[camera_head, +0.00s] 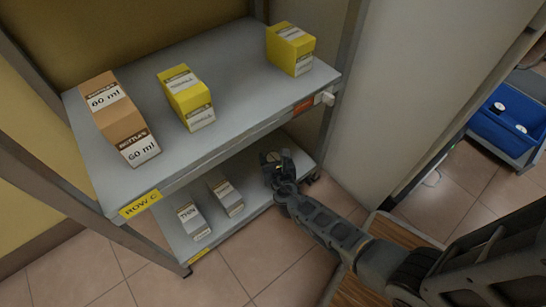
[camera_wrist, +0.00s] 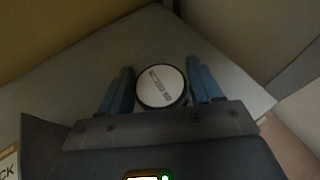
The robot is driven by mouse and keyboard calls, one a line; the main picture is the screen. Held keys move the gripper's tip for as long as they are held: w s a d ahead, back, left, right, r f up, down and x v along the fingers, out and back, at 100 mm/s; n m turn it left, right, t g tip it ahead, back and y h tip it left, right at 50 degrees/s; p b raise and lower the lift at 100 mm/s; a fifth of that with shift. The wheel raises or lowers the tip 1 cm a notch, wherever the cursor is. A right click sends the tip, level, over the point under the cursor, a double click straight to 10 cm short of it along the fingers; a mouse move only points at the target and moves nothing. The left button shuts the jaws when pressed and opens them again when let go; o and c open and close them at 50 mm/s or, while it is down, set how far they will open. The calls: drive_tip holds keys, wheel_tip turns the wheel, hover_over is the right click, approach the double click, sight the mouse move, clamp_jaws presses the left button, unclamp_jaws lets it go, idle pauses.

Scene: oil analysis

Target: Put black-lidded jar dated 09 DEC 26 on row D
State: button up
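A round jar (camera_wrist: 162,86) with a black-rimmed lid and a pale printed label on top sits between my gripper's two blue fingers in the wrist view. The print is too small to read. My gripper (camera_head: 276,160) is at the right end of the lower shelf (camera_head: 262,198) in the head view. The fingers (camera_wrist: 161,88) stand on either side of the lid, very close to it. I cannot tell whether they press on it. The jar appears to be over or on the grey shelf surface (camera_wrist: 75,68); its base is hidden.
The upper shelf, labelled ROW C (camera_head: 141,204), carries a brown box (camera_head: 119,119) and two yellow boxes (camera_head: 187,97) (camera_head: 290,50). A blue bin (camera_head: 508,118) with white-topped items is at right.

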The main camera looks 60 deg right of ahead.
drive_tip(key=o, duration=0.3)
drive_tip(key=shift+r, duration=0.2)
drive_tip(key=p+v, duration=0.5)
drive_tip(key=v, duration=0.7)
drive_tip(key=shift+s, duration=0.1)
